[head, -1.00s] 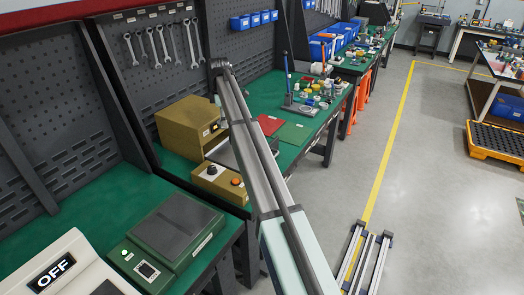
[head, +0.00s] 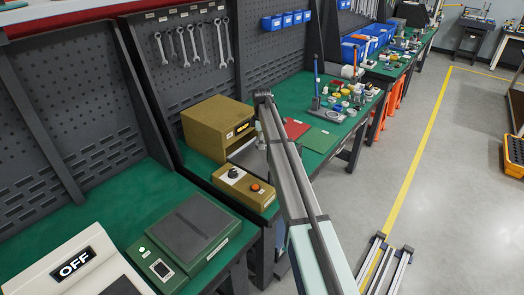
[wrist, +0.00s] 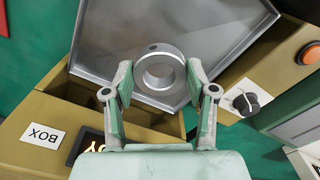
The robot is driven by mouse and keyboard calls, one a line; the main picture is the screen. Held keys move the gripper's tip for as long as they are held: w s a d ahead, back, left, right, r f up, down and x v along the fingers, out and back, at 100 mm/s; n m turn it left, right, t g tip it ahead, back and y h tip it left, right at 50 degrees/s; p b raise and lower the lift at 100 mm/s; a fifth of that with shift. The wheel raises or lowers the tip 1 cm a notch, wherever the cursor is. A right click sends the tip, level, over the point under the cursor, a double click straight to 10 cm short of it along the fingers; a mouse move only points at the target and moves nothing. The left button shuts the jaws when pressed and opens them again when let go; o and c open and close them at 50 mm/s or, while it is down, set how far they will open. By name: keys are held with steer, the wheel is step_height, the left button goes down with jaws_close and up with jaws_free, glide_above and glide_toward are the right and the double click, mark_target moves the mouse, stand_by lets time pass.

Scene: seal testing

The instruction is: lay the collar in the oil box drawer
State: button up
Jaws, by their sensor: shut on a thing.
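The collar (wrist: 176,72) is a silver ring with a small hole in its side. My gripper (wrist: 159,76) is shut on it, one finger on each side. In the wrist view the collar is over the grey metal drawer tray (wrist: 225,38), which has a raised rim. I cannot tell whether the collar touches the tray. The tray sticks out of the tan oil box (wrist: 25,155), which has a BOX label and a partly hidden display. In the head view the oil box (head: 205,125) stands on the bench, its front open; my arm hides the gripper and collar.
A tan control box (head: 243,188) with a black knob and an orange button (wrist: 309,53) stands close by the tray. Red and green mats (head: 318,140) lie beyond it. A green scale (head: 190,235) and a white device reading OFF (head: 70,265) stand in front.

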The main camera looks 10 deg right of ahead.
mark_target(262, 158)
steer(key=shift+f+p, duration=0.75)
steer(key=shift+f, duration=2.5)
steer(key=shift+f, duration=0.15)
steer(key=o, duration=1.4)
step_height(262, 158, up, 12)
steer(key=b, duration=0.4)
